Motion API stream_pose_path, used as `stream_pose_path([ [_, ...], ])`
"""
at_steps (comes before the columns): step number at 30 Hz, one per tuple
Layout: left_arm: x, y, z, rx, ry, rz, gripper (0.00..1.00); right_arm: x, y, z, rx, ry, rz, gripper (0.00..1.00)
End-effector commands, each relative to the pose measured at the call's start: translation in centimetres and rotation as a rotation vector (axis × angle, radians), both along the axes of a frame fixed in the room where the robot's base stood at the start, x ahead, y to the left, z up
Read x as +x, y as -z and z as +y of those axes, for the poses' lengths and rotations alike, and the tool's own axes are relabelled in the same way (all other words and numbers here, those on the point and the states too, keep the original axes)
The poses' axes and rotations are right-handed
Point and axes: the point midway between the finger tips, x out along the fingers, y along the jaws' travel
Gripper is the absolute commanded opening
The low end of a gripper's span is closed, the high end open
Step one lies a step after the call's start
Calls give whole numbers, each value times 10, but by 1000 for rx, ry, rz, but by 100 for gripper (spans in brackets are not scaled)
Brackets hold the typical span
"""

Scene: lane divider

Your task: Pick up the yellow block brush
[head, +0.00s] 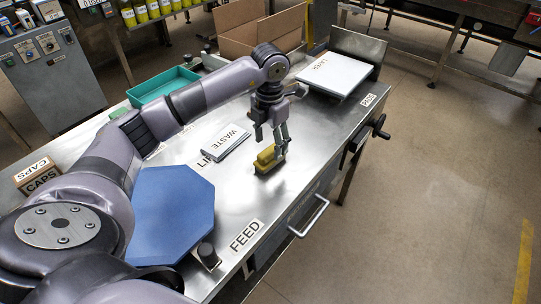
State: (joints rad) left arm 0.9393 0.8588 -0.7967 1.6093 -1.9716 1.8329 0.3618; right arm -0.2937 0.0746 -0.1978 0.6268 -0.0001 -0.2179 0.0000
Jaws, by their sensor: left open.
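The yellow block brush (267,157) lies on the steel table (245,192), near its right-hand edge. My left gripper (271,146) points down right over the brush, with its fingers at or just above the brush's top. The gripper is open. One finger partly covers the brush, and I cannot tell whether the fingers touch it. My right gripper is not in the picture.
A grey pad marked WASTE (226,141) lies left of the brush. A blue octagonal plate (172,216) is in front. A teal tray (163,86), an open cardboard box (262,27) and a white LAYER slab (335,73) stand behind.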

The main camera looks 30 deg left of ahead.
Motion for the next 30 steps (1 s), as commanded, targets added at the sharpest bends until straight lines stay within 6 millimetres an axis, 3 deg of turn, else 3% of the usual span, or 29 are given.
stream_pose_path([
  [10,-1,45,-3,-1,1,3,57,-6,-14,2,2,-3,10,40],
  [19,-1,52,-3,0,1,0,57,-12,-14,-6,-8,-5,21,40],
  [30,-1,51,-2,0,0,0,33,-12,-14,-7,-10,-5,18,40],
])
